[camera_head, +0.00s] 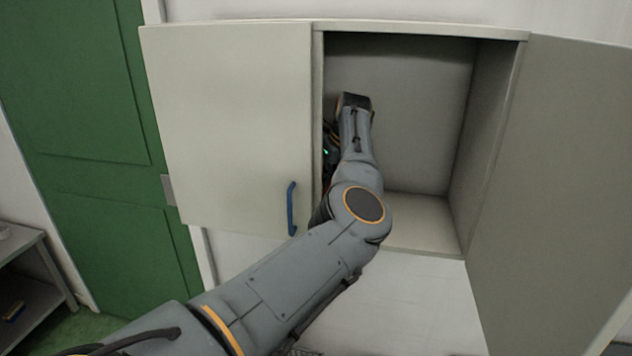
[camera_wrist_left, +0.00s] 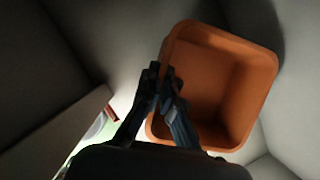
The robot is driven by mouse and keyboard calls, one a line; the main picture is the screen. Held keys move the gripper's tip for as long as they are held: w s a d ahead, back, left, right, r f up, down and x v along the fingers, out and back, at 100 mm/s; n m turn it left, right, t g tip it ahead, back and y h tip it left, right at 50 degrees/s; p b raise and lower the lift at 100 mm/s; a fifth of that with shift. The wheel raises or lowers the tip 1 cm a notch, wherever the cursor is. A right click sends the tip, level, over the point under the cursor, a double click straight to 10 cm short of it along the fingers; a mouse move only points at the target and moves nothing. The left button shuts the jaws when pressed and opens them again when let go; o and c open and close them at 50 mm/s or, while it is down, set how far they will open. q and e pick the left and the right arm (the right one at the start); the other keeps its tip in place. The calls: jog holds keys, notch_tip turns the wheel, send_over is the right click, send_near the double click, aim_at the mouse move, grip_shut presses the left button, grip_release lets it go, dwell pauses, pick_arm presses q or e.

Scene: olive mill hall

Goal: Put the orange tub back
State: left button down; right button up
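The orange tub (camera_wrist_left: 240,62) shows in the left wrist view, right of centre, with its open side toward the camera; it looks empty. My left gripper (camera_wrist_left: 160,75) is at the tub's left rim, one finger outside the wall and one inside, close together on it. In the head view my left arm reaches into the open cabinet (camera_head: 420,27), and its wrist is by the left inner wall. The fingers and tub are hidden there behind the arm and the closed left door. I cannot tell whether the tub touches the cabinet floor. My right gripper is not in view.
The left door (camera_head: 230,120) with a blue handle (camera_head: 292,208) is closed. The right door (camera_head: 560,180) stands wide open. The cabinet's visible right part is empty. A green door (camera_head: 85,150) and a grey shelf (camera_head: 35,280) are at the left.

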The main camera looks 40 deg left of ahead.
pick_arm(q)
jog(key=shift+f, duration=0.1)
jog(key=f, duration=0.1)
jog(key=d+f+b, duration=0.1)
jog(key=shift+s+f+b, duration=0.1)
jog(key=shift+f+b, duration=0.2)
jog(key=shift+f, duration=0.05)
jog(key=shift+a, duration=0.1)
jog(key=shift+s+a, duration=0.1)
jog(key=shift+a, duration=0.05)
jog(key=c, duration=1.6)
grip_release()
jog(key=shift+a+f, duration=0.15)
jog(key=shift+o, duration=0.4)
jog(key=shift+d, duration=0.2)
jog(key=shift+r, duration=0.35)
jog(key=b+v, duration=0.3)
jog(key=v, duration=0.7)
jog(key=shift+d+r, duration=0.2)
jog(key=shift+d, duration=0.05)
jog(key=shift+d+r, duration=0.15)
jog(key=shift+r, duration=0.25)
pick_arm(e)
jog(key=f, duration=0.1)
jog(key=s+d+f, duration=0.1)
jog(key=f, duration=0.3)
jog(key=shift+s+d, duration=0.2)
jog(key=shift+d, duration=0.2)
